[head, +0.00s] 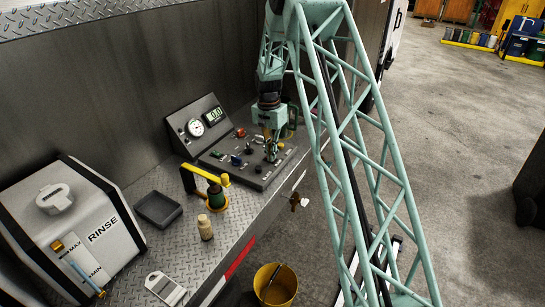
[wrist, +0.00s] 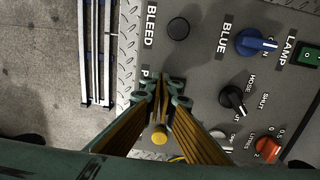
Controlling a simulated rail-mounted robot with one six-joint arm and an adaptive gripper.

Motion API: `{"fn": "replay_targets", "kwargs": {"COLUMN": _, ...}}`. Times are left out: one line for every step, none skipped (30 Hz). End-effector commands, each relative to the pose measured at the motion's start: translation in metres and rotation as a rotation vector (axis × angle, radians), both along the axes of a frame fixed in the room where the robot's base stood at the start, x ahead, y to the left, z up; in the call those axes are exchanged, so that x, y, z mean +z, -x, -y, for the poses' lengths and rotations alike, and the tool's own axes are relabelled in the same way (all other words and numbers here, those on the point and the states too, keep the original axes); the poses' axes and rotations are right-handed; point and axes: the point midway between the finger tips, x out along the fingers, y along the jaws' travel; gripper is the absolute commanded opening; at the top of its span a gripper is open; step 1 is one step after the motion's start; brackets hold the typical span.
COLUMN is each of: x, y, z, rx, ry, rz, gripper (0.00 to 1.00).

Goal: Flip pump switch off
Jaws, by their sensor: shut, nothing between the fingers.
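The grey control panel (head: 245,165) stands on the bench in the head view, and its face (wrist: 200,75) fills the right of the wrist view. A label beginning with "P" (wrist: 145,75) shows beside my gripper (wrist: 161,88), and the rest of that label is covered. No pump switch can be made out; my fingers hide that part of the panel. My gripper is shut and empty. In the head view it (head: 271,156) points down over the panel's right part. I cannot tell whether it touches anything.
Near my fingers are a black button (wrist: 178,29) by "BLEED", a blue knob (wrist: 256,42), a black hose knob (wrist: 232,99), an orange litres knob (wrist: 268,148) and a green lamp switch (wrist: 310,57). A rinse box (head: 75,225) and yellow-handled tool (head: 205,180) stand left.

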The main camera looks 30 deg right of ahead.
Motion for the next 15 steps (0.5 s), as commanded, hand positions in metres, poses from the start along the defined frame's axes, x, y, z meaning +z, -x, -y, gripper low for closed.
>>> {"fn": "replay_targets", "kwargs": {"x": 0.0007, "y": -0.0015, "z": -0.0009, "rx": 0.000, "ry": 0.000, "rz": 0.000, "gripper": 0.00}}
{"fn": "replay_targets", "kwargs": {"x": 0.0010, "y": -0.0023, "z": -0.0013, "rx": 0.000, "ry": 0.000, "rz": 0.000, "gripper": 0.00}}
{"fn": "replay_targets", "kwargs": {"x": 0.0014, "y": -0.0032, "z": -0.0019, "rx": 0.000, "ry": 0.000, "rz": 0.000, "gripper": 0.00}}
{"fn": "replay_targets", "kwargs": {"x": 0.0017, "y": -0.0039, "z": -0.0024, "rx": 0.000, "ry": 0.000, "rz": 0.000, "gripper": 0.00}}
{"fn": "replay_targets", "kwargs": {"x": 0.0020, "y": -0.0045, "z": -0.0029, "rx": 0.000, "ry": 0.000, "rz": 0.000, "gripper": 0.00}}
{"fn": "replay_targets", "kwargs": {"x": 0.0023, "y": -0.0052, "z": -0.0033, "rx": 0.000, "ry": 0.000, "rz": 0.000, "gripper": 0.00}}
{"fn": "replay_targets", "kwargs": {"x": 0.0025, "y": -0.0057, "z": -0.0038, "rx": 0.000, "ry": 0.000, "rz": 0.000, "gripper": 0.00}}
{"fn": "replay_targets", "kwargs": {"x": 0.0027, "y": -0.0060, "z": -0.0040, "rx": 0.000, "ry": 0.000, "rz": 0.000, "gripper": 0.00}}
{"fn": "replay_targets", "kwargs": {"x": 0.0029, "y": -0.0065, "z": -0.0042, "rx": 0.000, "ry": 0.000, "rz": 0.000, "gripper": 0.00}}
{"fn": "replay_targets", "kwargs": {"x": 0.0030, "y": -0.0067, "z": -0.0045, "rx": 0.000, "ry": 0.000, "rz": 0.000, "gripper": 0.00}}
{"fn": "replay_targets", "kwargs": {"x": 0.0030, "y": -0.0067, "z": -0.0045, "rx": 0.000, "ry": 0.000, "rz": 0.000, "gripper": 0.00}}
{"fn": "replay_targets", "kwargs": {"x": 0.0029, "y": -0.0069, "z": -0.0047, "rx": 0.000, "ry": 0.000, "rz": 0.000, "gripper": 0.00}}
{"fn": "replay_targets", "kwargs": {"x": 0.0029, "y": -0.0069, "z": -0.0048, "rx": 0.000, "ry": 0.000, "rz": 0.000, "gripper": 0.00}}
{"fn": "replay_targets", "kwargs": {"x": 0.0029, "y": -0.0069, "z": -0.0047, "rx": 0.000, "ry": 0.000, "rz": 0.000, "gripper": 0.00}}
{"fn": "replay_targets", "kwargs": {"x": 0.0029, "y": -0.0069, "z": -0.0047, "rx": 0.000, "ry": 0.000, "rz": 0.000, "gripper": 0.00}}
